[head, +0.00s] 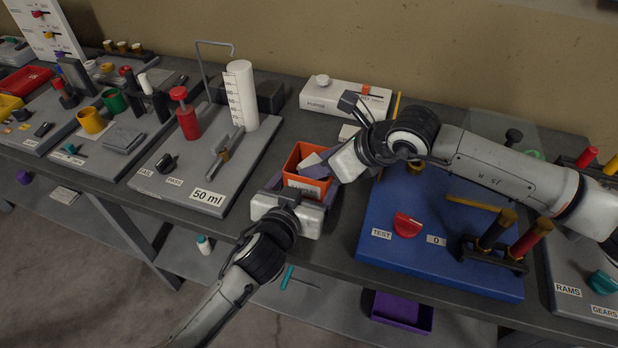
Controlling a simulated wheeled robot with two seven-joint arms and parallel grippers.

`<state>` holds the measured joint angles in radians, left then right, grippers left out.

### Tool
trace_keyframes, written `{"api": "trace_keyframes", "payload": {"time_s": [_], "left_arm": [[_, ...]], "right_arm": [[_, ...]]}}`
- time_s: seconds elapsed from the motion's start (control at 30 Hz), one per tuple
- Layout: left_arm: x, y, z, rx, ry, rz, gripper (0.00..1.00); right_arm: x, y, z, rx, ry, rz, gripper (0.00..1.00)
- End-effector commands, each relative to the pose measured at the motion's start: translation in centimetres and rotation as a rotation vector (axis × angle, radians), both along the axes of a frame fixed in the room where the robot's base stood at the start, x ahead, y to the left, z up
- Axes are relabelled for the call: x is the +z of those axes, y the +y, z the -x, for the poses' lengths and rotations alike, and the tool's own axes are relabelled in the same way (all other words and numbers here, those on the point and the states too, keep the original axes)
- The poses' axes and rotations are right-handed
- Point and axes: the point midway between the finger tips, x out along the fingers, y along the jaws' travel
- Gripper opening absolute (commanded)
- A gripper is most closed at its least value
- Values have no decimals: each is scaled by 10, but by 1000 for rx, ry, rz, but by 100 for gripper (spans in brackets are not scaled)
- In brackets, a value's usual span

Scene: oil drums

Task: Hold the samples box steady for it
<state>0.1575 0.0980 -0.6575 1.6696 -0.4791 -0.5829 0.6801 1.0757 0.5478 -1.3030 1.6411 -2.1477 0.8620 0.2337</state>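My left gripper (303,183) comes from the front, with dark fingers along the box's left and right sides. No clear gap shows between fingers and box, so it looks shut on it. My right gripper (328,166) comes in from the right and points down-left at the box's back right corner. Its fingertips are partly hidden, and I cannot tell its opening. Something pale (311,160) shows inside the box.
A grey board (150,178) marked 50 ml, with a white cylinder (240,95) and red plunger (186,115), lies to the left. A blue test board (440,262) lies to the right. A white labelled block (340,97) stands behind. Little free table surrounds the box.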

Motion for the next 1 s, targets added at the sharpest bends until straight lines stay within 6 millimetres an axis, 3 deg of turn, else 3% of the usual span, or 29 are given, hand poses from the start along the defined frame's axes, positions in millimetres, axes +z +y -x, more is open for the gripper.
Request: {"api": "trace_keyframes", "payload": {"time_s": [0.1,0.47,1.0], "left_arm": [[0,0,0,0,-1,1,53],[0,0,-1,2,0,2,53],[-1,2,-1,5,2,-2,54]], "right_arm": [[-4,0,3,3,9,3,60],[-2,-1,7,5,14,1,61],[74,-53,47,-1,1,3,61]]}}
